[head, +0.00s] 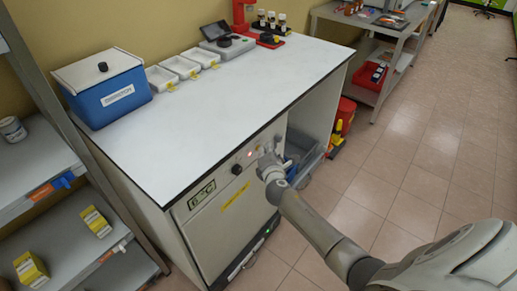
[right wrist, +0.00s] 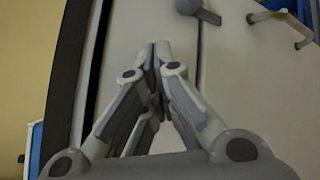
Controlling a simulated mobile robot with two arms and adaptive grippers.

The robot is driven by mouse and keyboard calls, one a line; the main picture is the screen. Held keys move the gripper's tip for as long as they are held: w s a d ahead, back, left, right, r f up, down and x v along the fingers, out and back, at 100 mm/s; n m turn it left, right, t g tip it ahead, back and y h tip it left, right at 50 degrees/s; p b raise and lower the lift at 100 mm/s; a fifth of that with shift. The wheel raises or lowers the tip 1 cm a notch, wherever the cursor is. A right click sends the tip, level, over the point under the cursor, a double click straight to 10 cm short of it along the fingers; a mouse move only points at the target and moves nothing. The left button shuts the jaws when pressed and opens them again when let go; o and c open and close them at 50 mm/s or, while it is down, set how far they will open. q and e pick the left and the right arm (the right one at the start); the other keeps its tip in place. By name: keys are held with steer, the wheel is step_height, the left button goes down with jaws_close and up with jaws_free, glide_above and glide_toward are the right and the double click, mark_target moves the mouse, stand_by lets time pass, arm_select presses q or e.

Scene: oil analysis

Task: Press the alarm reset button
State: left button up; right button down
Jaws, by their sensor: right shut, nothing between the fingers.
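The white cabinet's front panel (head: 222,188) has a small display (head: 202,195), a black knob (head: 237,169) and a small reddish light or button (head: 250,154). I cannot tell for sure which part is the alarm reset button; it may be hidden by my gripper. My right gripper (head: 266,162) is at the panel's upper right, close to its face; contact cannot be made out. In the right wrist view the gripper (right wrist: 161,50) is shut and empty, its fingertips together before a pale panel. My left gripper is not in view.
The white worktop (head: 235,90) above carries a blue box (head: 105,90), white trays (head: 180,66) and a dark device (head: 225,40). An open bay with a grey bin (head: 312,152) lies right of the panel. Shelves (head: 60,205) stand at left. The tiled floor (head: 400,160) is clear at right.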

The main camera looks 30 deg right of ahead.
steer(key=shift+w+a, duration=0.1)
steer(key=shift+w, duration=0.05)
stand_by(0.4)
steer(key=shift+s+d, duration=0.3)
steer(key=shift+s, duration=0.45)
steer(key=shift+s+d+p, duration=0.25)
steer(key=shift+s+d, duration=0.1)
steer(key=shift+s, duration=0.45)
steer(key=shift+s+d+p, duration=0.3)
steer(key=shift+s, duration=0.45)
steer(key=shift+s+d+p, duration=0.25)
steer(key=shift+s+d, duration=0.1)
steer(key=shift+s, duration=0.45)
